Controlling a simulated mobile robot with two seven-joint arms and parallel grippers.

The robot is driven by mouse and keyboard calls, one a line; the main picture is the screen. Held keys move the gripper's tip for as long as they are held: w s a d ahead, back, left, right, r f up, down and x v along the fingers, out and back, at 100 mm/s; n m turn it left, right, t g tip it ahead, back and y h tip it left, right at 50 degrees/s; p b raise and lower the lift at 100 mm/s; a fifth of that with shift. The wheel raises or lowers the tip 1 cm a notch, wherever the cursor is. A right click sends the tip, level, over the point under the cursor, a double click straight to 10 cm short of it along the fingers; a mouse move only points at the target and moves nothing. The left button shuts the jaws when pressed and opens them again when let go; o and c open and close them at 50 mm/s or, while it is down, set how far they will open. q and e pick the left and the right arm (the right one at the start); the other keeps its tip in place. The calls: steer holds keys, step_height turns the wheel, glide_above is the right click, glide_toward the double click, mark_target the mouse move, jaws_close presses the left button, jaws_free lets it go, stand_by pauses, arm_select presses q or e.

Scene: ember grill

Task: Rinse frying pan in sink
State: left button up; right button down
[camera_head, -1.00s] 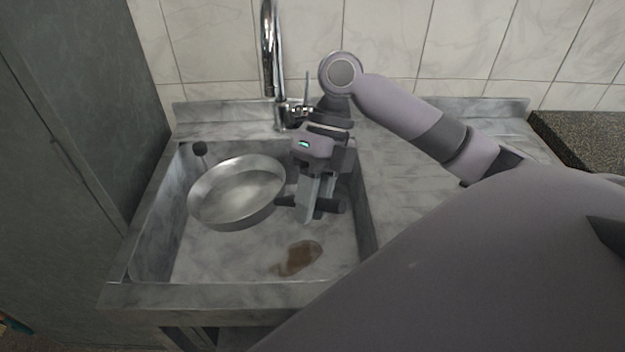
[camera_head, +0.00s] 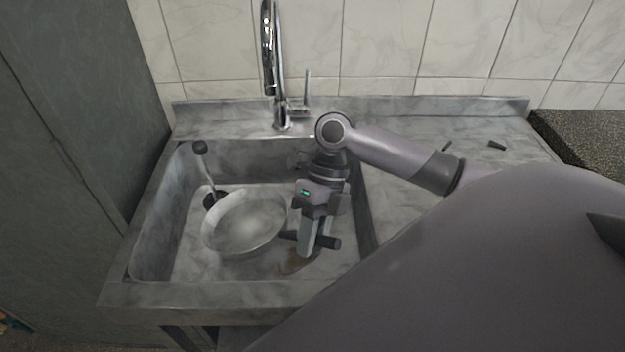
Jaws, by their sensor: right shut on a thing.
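The frying pan (camera_head: 243,224) is a round, shallow, light metal pan inside the sink, slightly tilted, with its dark handle (camera_head: 329,242) pointing right. My right gripper (camera_head: 313,243) is shut on the handle inside the right part of the basin. The stone sink (camera_head: 180,299) has a brown stain on its floor, partly hidden by the gripper and pan. The chrome faucet (camera_head: 271,50) stands behind the basin, with its lever upright and its spout above the back rim. No water shows. My left gripper is out of view.
A dark-ended rod (camera_head: 202,150) stands in the back left of the basin, close to the pan. A grey cabinet (camera_head: 75,130) rises on the left. The counter (camera_head: 410,190) right of the basin is mostly clear, with small dark bits on it.

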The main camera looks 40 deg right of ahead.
step_height(320, 180, down, 9)
steer(key=b, duration=0.4)
steer(key=shift+f+b, duration=0.15)
steer(key=shift+b, duration=0.15)
stand_by(1.0)
step_height(320, 180, up, 23)
steer(key=p, duration=0.4)
steer(key=shift+p, duration=0.3)
stand_by(1.5)
stand_by(1.9)
steer(key=shift+r, duration=2)
